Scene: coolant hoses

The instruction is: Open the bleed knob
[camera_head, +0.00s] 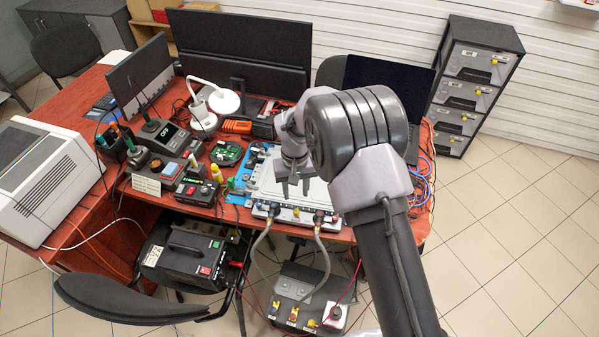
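My gripper (295,187) points down over the light grey flat unit (325,193) on the red-brown table. Its two dark fingers are apart, with nothing seen between them. My arm hides the unit's right side.
The hoses hang down to a dark grey box (300,287) with yellow parts and a red button. A black power unit (190,257) stands left. A chair (130,298) is front left; floor is clear at right.

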